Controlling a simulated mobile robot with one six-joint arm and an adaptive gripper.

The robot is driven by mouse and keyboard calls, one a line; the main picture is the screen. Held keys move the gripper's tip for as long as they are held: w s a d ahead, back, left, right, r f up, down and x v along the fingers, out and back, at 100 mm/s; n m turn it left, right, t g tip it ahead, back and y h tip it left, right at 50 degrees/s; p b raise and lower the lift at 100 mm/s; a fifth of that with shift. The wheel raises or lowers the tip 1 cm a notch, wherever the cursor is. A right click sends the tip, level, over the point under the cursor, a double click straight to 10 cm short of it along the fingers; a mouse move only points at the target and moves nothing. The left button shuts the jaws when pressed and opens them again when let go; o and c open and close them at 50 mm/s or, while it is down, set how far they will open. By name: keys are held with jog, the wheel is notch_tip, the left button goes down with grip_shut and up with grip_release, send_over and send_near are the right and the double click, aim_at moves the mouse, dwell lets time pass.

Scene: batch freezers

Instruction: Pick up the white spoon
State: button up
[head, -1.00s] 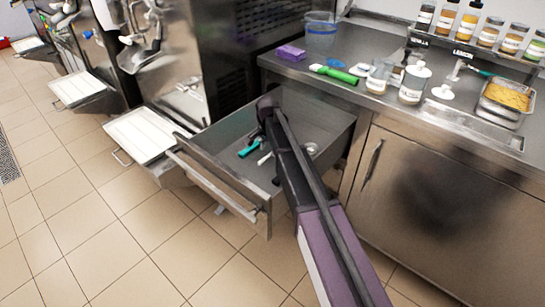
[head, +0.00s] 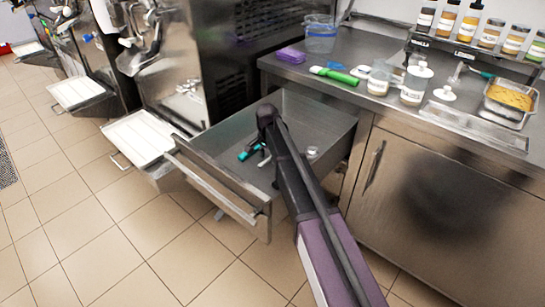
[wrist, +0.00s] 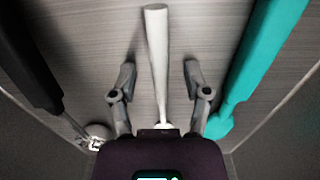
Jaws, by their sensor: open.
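The white spoon (wrist: 157,50) lies in the open metal drawer (head: 195,186). In the wrist view it runs lengthwise between the two fingers of my gripper (wrist: 159,80). The fingers are open, one on each side of it, and apart from it. The spoon's near end is hidden by the gripper body. In the head view my arm reaches down into the drawer and covers most of the spoon and the gripper.
A teal-handled tool (wrist: 262,60) lies close on the right in the wrist view, and a dark object (wrist: 28,65) on the left. The drawer walls stand around. The steel counter (head: 335,62) with tubs and bottles is behind.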

grip_shut()
jog(key=shift+r, duration=0.2)
notch_tip(320, 180, up, 10)
jog(key=p, duration=1)
jog(key=shift+f, duration=0.2)
dwell(0.7)
notch_tip(320, 180, up, 35)
jog(key=p, duration=3.5)
send_over(268, 158)
jog(key=shift+f, duration=0.15)
jog(key=shift+d, duration=0.1)
